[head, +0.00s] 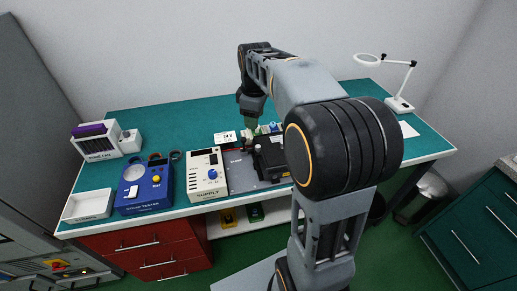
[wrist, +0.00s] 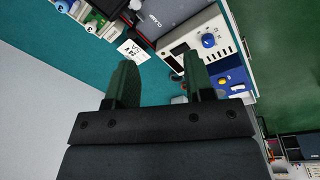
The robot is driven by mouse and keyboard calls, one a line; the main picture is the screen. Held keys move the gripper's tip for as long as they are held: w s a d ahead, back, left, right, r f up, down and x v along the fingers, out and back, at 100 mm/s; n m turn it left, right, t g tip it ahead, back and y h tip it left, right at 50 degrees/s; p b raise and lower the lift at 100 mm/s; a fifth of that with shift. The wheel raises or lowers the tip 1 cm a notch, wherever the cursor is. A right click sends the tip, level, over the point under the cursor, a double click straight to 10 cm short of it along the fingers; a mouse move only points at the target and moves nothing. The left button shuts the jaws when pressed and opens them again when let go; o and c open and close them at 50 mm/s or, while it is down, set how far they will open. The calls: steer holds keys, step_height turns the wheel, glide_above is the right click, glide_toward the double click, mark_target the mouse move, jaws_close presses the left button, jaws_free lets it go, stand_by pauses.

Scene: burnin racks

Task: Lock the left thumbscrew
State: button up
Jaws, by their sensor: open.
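My gripper (head: 251,121) is over the back middle of the green bench, just behind a grey base plate (head: 240,172) with a black fixture (head: 272,158). In the wrist view its two dark green fingers (wrist: 160,80) are apart with nothing between them. No thumbscrew can be made out for certain: the parts near the fixture are small and partly hidden by my arm. In the wrist view, part of the plate and dark fixture show at the top edge, beside small white blocks with blue and green tops (wrist: 85,20).
A white supply box (head: 205,175) with a blue knob stands left of the plate. A small 24 V card (head: 225,137) lies behind it. A blue tester (head: 145,188), a white tray (head: 87,205) and a card rack (head: 97,141) are farther left. A magnifier lamp (head: 398,104) stands right.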

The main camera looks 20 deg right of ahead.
mark_target(258, 146)
steer(key=w+d+f+n+g+b, duration=0.1)
steer(key=w+d+f+n, duration=0.2)
steer(key=w+d+f, duration=0.15)
steer(key=f, duration=0.9)
steer(key=f+p, duration=0.1)
steer(key=f, duration=0.3)
steer(key=shift+w+a+f, duration=0.15)
steer(key=shift+w+a, duration=0.15)
steer(key=shift+a, duration=0.1)
jaws_close()
